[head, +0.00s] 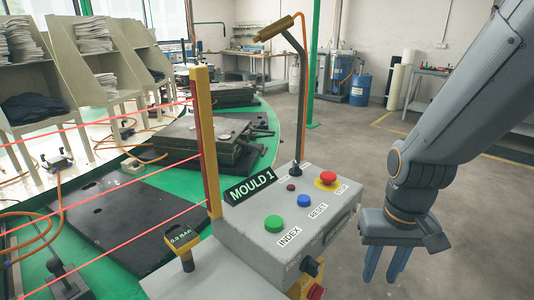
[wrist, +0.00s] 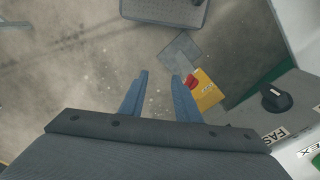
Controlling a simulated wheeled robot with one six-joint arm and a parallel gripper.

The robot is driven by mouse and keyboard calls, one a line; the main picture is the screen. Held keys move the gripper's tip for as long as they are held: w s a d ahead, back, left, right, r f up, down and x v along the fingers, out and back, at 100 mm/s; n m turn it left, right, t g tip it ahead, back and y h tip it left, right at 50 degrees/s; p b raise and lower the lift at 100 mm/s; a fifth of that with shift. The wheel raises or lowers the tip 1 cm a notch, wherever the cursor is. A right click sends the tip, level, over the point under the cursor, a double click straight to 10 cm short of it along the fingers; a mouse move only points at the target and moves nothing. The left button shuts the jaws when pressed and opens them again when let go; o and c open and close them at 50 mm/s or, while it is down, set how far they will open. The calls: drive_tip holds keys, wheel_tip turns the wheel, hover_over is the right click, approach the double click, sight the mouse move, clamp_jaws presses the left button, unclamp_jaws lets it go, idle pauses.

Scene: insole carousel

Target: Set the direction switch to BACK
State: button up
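My gripper (head: 385,268) hangs to the right of the grey control box (head: 262,238), its two blue fingers pointing down. In the wrist view my gripper (wrist: 160,84) is open, with nothing between the fingers. A black rotary knob (head: 312,266) sits on the box's front side, near the lower right corner. It also shows in the wrist view (wrist: 276,97), right of the fingers and apart from them. A label beginning "FAS" is beside it there. I see no readable BACK mark, so I cannot tell whether this is the direction switch or how it is set.
A red switch (head: 316,291) on yellow is below the knob. On top are green INDEX (head: 274,224), blue RESET (head: 304,201) and red STOP (head: 327,178) buttons. A lamp post (head: 303,100) rises behind. Open floor lies to the right.

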drive_tip(key=w+a+r+t+p, duration=0.1)
drive_tip(key=w+a+r+p, duration=0.1)
drive_tip(key=w+r+p, duration=0.4)
drive_tip(key=w+a+r+t+p, duration=0.1)
drive_tip(key=w+a+r+p, duration=0.2)
drive_tip(key=r, duration=0.4)
drive_tip(key=n+t+p, duration=0.1)
drive_tip(key=n+t, duration=0.1)
approach(296, 164)
drive_tip(key=shift+m+y, duration=0.3)
drive_tip(key=shift+d+p+x, duration=0.2)
drive_tip(key=shift+p+x, duration=0.85)
drive_tip(key=shift+x, duration=3.05)
drive_tip(key=shift+w, duration=0.1)
drive_tip(key=shift+c, duration=0.2)
clamp_jaws()
